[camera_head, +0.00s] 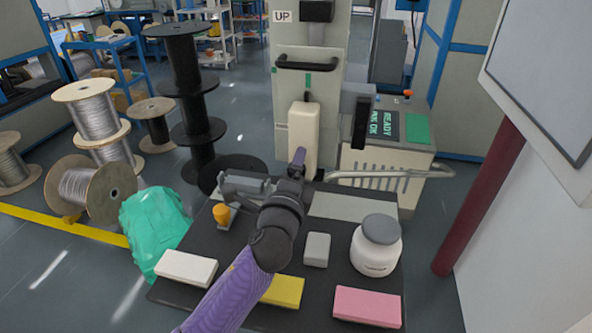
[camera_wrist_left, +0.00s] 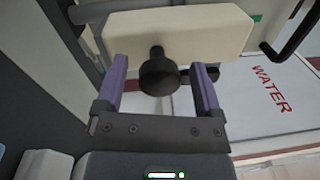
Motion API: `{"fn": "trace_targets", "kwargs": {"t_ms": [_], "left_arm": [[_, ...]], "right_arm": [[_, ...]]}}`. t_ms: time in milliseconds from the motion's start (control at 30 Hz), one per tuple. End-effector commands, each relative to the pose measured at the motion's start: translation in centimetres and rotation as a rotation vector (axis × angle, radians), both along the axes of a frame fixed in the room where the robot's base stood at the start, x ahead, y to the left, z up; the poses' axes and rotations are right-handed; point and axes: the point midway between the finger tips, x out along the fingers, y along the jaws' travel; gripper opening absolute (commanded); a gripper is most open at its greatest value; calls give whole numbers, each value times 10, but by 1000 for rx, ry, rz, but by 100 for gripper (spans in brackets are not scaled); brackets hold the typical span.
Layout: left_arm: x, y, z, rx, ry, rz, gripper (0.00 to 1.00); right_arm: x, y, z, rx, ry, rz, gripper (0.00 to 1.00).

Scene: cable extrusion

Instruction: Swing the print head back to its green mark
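The print head is a cream block (camera_head: 303,135) on the front of the grey machine column. In the left wrist view the cream block (camera_wrist_left: 180,30) lies tilted across the top, with a black round knob (camera_wrist_left: 158,74) on a short stem facing me. A green mark (camera_head: 307,81) shows on the column above the block, under the black handle. My left gripper (camera_head: 296,160) is at the block's lower front. In the left wrist view its purple fingers (camera_wrist_left: 160,82) are open, one on each side of the knob, with visible gaps. My right gripper is out of view.
A black-topped table (camera_head: 225,250) below my arm holds a white jar (camera_head: 376,246), a grey block (camera_head: 316,250), and white, yellow and pink blocks. A silver rail (camera_head: 390,174) and a cabinet with a READY display (camera_head: 384,124) stand right of the column. Cable spools stand at left.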

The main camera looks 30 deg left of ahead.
Motion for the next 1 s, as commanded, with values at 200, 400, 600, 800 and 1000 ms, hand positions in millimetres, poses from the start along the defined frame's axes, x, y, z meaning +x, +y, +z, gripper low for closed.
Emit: {"fn": "trace_targets", "kwargs": {"t_ms": [200, 400, 600, 800, 1000], "left_arm": [[-13, -4, -1, -1, 2, -2, 86], [-60, -14, -5, -3, 4, 0, 86], [-92, -22, -8, -1, 2, -1, 86], [-97, -23, -7, 0, 0, 0, 86], [-96, -23, -7, 0, 0, 0, 86]], "right_arm": [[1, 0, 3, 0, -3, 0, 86], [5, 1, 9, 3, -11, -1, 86], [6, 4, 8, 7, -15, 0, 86], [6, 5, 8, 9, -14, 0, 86], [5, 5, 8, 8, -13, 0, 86]]}}
